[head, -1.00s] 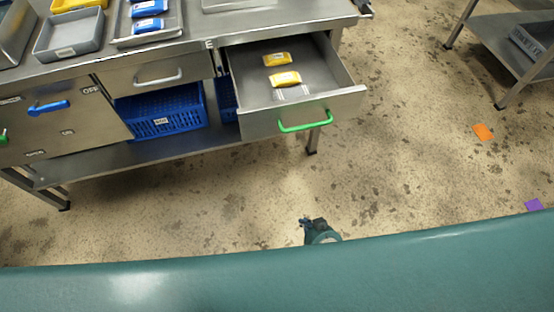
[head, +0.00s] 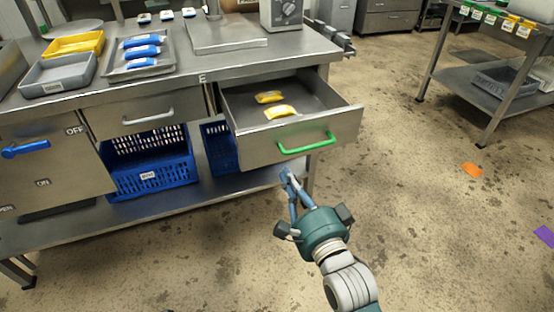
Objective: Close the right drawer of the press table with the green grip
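The right drawer (head: 255,156) of the steel press table is pulled out, and its green grip (head: 306,143) runs across the front panel. Two yellow packs (head: 279,112) lie inside it. My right gripper (head: 287,173) is below and in front of the drawer front, with its blue fingers pointing up towards the grip. In the picture a small gap shows between the fingertips and the grip. The fingertips look close together, but their opening cannot be made out at this angle. My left gripper is not in view.
The left drawer (head: 136,113) with a grey handle is shut. Blue crates (head: 154,181) stand on the lower shelf. Trays, including a yellow one (head: 75,45), sit on the table top. Open floor lies to the right, with an orange marker (head: 471,169) and another table (head: 470,77).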

